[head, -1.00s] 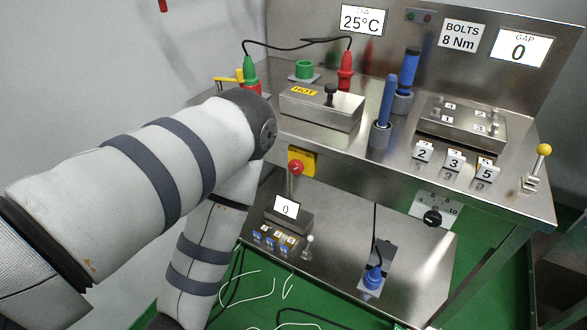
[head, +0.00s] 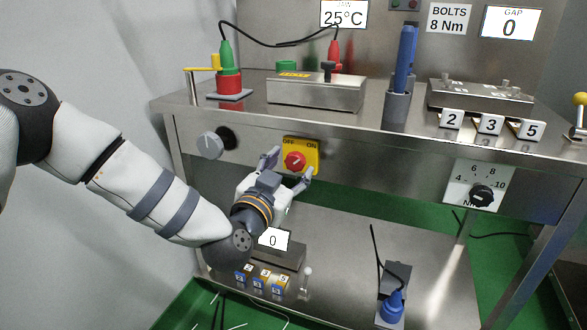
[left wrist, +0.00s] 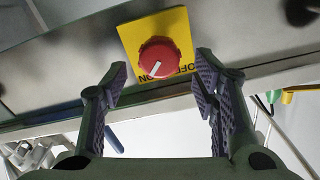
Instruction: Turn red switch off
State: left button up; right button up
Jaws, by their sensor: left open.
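The red switch (head: 294,161) is a round red knob on a yellow plate (head: 313,148) marked OFF and ON, on the front face of the metal bench. In the left wrist view the knob (left wrist: 160,57) appears upside down, and its white mark points toward the ON side. My left gripper (head: 288,169) is open in front of the plate, its fingers spread to either side of the knob. In the left wrist view my left gripper's fingertips (left wrist: 160,76) show apart with nothing between them, and the knob lies just beyond them. My right gripper is not in view.
A grey knob (head: 210,145) sits left of the plate and a black dial (head: 482,195) to its right. The bench top edge overhangs just above. A lower shelf (head: 345,260) holds a small display box (head: 280,254) below my gripper.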

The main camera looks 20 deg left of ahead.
aim_at(294, 162)
pick_arm(q)
jog(key=w, duration=0.3)
jog(key=shift+w+b, duration=0.15)
jog(key=shift+b, duration=0.15)
jog(key=shift+c, duration=0.3)
jog(key=c, duration=1.1)
